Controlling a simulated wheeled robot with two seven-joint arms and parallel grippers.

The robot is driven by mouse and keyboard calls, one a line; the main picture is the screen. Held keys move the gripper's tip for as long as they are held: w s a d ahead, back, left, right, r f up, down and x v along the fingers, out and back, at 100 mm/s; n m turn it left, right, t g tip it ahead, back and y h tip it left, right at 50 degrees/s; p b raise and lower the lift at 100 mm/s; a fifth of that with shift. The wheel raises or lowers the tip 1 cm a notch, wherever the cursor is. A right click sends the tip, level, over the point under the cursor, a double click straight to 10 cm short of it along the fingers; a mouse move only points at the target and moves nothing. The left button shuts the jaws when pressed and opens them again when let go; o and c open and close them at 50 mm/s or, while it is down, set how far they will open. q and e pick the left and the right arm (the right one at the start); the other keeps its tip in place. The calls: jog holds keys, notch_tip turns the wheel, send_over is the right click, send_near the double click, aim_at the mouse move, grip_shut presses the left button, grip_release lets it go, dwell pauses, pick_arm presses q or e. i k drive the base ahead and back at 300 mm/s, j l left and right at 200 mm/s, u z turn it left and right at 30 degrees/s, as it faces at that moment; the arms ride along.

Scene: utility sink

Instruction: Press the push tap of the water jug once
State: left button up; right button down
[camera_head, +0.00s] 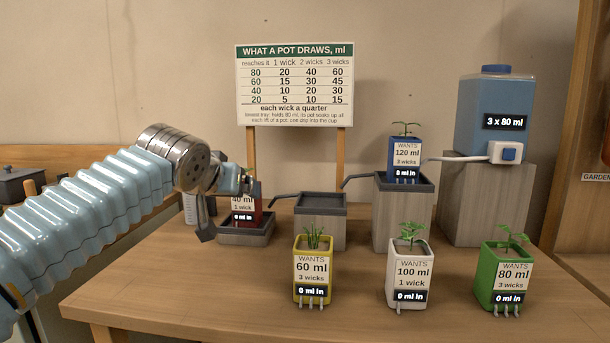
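The water jug (485,120) is blue with a dark blue cap and a label "3 x 80 ml". It stands on a tall grey block at the back right. Its push tap (508,153) is a white block with a blue button on the jug's lower front. A pale spout runs left from it towards the blue pot. My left gripper (228,205) is at the left, far from the tap, beside the red pot (243,205). The gripper partly hides this pot, and I cannot tell if it grips it. My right gripper is not in view.
A blue pot (405,157) stands in the highest tray (380,181). The middle tray (321,203) is empty; the red pot is at the lowest tray (246,237). Yellow (312,270), white (408,273) and green (503,279) pots stand in front. A chart (295,85) stands behind.

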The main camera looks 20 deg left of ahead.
aim_at(508, 154)
jog(key=k+l, duration=0.15)
jog(key=l, duration=0.25)
jog(key=k+l, duration=0.15)
jog(key=l, duration=0.2)
jog(key=k+l, duration=0.15)
jog(key=l, duration=0.25)
jog(key=k+l, duration=0.15)
jog(key=l, duration=0.25)
jog(key=k+l, duration=0.15)
jog(key=l, duration=0.25)
